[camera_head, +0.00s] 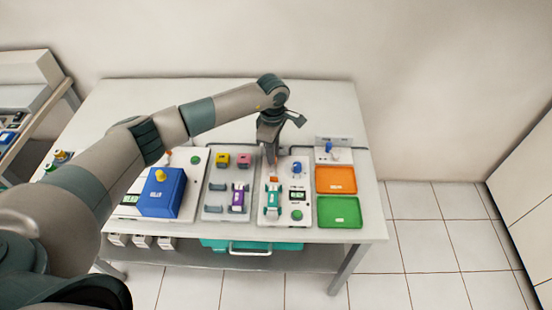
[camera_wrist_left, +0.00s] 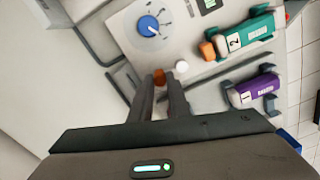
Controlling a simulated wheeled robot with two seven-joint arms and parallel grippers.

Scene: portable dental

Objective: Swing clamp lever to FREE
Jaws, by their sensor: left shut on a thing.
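My left gripper (camera_head: 271,168) reaches down over the white panel (camera_head: 304,222) from its far side. In the left wrist view its two fingers (camera_wrist_left: 160,82) are shut on a small orange piece (camera_wrist_left: 159,75), which looks like the clamp lever's tip. A small white round part (camera_wrist_left: 181,66) shows beside the fingertips. The teal unit marked 2 (camera_wrist_left: 247,34) lies just beyond, with an orange end block (camera_wrist_left: 207,50); it also shows in the head view (camera_head: 273,200). The lever's arm and any FREE marking are hidden or too small to read. My right gripper is not in view.
A blue dial (camera_wrist_left: 149,26) sits on the same panel, with a green button (camera_head: 297,215). The purple unit (camera_head: 238,199) is on the neighbouring rack. A blue box (camera_head: 162,194) stands left. Orange (camera_head: 335,180) and green (camera_head: 338,212) trays lie right.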

